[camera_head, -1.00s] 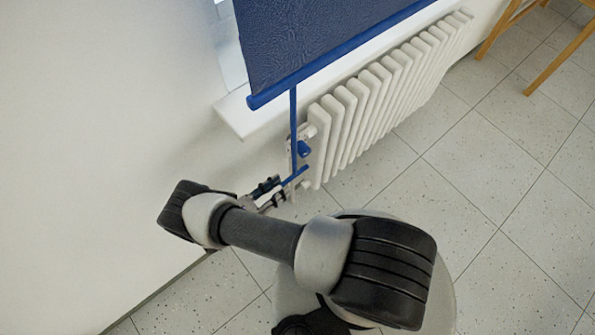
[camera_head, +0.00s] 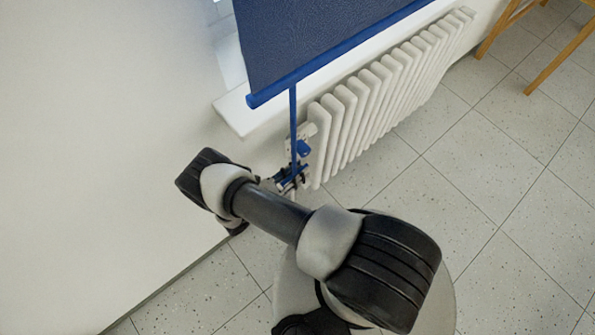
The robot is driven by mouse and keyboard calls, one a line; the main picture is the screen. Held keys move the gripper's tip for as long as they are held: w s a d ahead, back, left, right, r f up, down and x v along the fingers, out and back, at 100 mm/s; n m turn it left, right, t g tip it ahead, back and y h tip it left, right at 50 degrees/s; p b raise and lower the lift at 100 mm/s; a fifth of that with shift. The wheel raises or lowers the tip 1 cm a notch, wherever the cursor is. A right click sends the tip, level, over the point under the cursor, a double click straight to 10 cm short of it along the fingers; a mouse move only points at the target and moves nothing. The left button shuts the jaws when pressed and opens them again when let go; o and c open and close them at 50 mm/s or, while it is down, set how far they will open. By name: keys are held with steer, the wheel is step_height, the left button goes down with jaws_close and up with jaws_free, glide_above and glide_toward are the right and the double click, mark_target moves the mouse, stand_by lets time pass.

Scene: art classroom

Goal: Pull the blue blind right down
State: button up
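The blue blind (camera_head: 310,35) hangs at the top of the view, with a bright blue bottom bar (camera_head: 335,55) just above the white window sill. A blue pull strip (camera_head: 293,125) hangs from the bar's left part, past the sill, beside the radiator's left end. At its lower end is a short blue crosspiece (camera_head: 303,168). My gripper (camera_head: 290,179) is at this crosspiece, with its dark fingers overlapping it. The fingers are small and partly hidden, so I cannot tell whether they are closed on it.
A white radiator (camera_head: 385,95) stands under the white sill (camera_head: 240,119), close to the right of my gripper. A blue knob (camera_head: 303,148) is at its left end. The pale wall (camera_head: 100,150) is on the left. Wooden legs (camera_head: 560,58) stand at top right. The tiled floor (camera_head: 520,190) is clear.

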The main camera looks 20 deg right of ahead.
jaws_close()
stand_by(0.3)
step_height(320, 180, down, 4)
steer(key=shift+w+a+f, duration=0.1)
steer(key=shift+w+f, duration=0.05)
stand_by(0.4)
steer(key=shift+o, duration=0.9)
jaws_free()
steer(key=shift+o, duration=0.5)
